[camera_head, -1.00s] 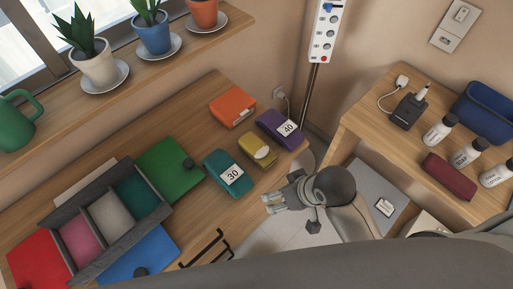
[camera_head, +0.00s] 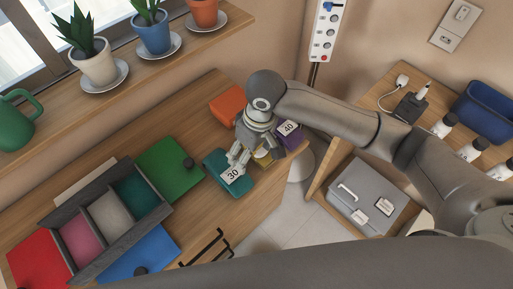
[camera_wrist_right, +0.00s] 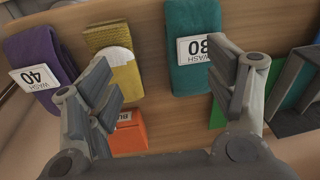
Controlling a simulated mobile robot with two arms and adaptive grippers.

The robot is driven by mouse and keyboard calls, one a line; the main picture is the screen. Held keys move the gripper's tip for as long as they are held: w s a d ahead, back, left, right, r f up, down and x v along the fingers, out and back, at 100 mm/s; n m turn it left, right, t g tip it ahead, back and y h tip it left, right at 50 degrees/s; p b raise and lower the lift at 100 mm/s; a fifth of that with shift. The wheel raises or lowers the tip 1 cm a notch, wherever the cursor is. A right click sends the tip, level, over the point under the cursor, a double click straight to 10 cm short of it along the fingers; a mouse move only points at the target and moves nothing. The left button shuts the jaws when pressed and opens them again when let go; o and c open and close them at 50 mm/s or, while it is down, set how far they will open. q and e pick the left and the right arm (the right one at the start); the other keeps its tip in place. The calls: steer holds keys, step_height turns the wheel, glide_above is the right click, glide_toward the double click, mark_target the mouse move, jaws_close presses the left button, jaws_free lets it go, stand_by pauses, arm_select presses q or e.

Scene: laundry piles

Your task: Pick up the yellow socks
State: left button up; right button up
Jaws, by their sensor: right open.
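The left finger is near the yellow socks' edge, the right one over the teal item. Contact cannot be told. My left gripper is out of view.
An orange item (camera_head: 228,104) lies just behind the row. A side table (camera_head: 360,97) stands at the right.

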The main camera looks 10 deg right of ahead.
mark_target(264, 151)
steer(key=shift+m+h, duration=0.4)
steer(key=shift+h, duration=0.4)
steer(key=w+d, duration=0.1)
steer(key=d+r, duration=0.1)
steer(key=w+d, duration=0.1)
steer(key=shift+w+d+r, duration=0.3)
steer(key=shift+d+r, duration=0.1)
step_height(264, 151, down, 4)
steer(key=shift+d+f, duration=0.1)
steer(key=shift+f, duration=0.15)
steer(key=shift+w+d+f+p, duration=0.1)
steer(key=shift+w+f+p, duration=0.15)
steer(key=shift+f, duration=1.3)
steer(key=shift+w+f+p, duration=0.15)
steer(key=shift+w+f, duration=0.05)
steer(key=shift+f, duration=1.35)
steer(key=shift+c, duration=0.4)
steer(key=c, duration=1)
steer(key=shift+r, duration=0.15)
